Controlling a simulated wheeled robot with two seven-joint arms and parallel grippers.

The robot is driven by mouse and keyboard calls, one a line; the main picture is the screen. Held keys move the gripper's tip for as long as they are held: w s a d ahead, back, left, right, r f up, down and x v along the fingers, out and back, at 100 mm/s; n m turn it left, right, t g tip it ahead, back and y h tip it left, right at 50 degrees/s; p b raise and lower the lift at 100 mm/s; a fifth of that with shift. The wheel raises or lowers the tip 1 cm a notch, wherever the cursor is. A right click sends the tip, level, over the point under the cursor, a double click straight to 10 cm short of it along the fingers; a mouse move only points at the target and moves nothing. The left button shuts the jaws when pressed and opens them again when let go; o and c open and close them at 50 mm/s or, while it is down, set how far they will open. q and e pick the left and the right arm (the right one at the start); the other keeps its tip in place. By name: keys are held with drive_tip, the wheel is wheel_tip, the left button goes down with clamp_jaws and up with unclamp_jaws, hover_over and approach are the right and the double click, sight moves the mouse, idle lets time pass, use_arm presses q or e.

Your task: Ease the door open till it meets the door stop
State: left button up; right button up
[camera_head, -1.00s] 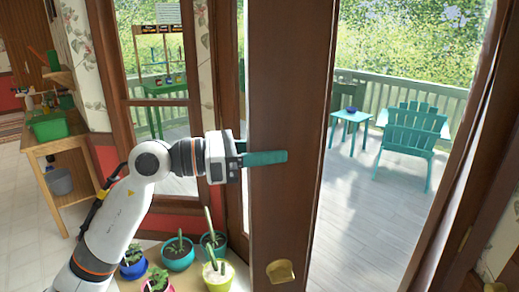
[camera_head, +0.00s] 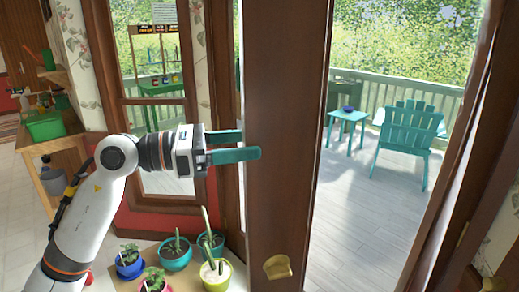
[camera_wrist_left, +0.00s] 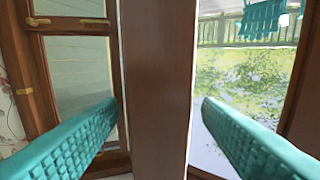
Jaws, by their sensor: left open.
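The dark brown wooden door (camera_head: 287,90) stands open in the middle of the head view, with the bright deck doorway to its right. A brass knob (camera_head: 277,267) shows low on it. My left gripper (camera_head: 252,146) is open and empty, its teal fingers pointing right at the door's left side. The nearer fingertip overlaps the door in the picture; the farther one ends at its left edge. In the left wrist view the door (camera_wrist_left: 157,60) stands upright between the two spread fingers (camera_wrist_left: 160,105); contact cannot be told. I see no door stop. My right gripper is out of view.
Potted plants (camera_head: 176,254) stand on a light surface below my left arm. A glazed panel (camera_head: 155,90) is behind the arm. Out on the deck are a teal chair (camera_head: 408,140) and a small table (camera_head: 347,117). The door frame (camera_head: 455,170) bounds the opening on the right.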

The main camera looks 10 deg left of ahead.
use_arm(q)
drive_tip(key=b+v, duration=0.2)
drive_tip(key=v, duration=0.6)
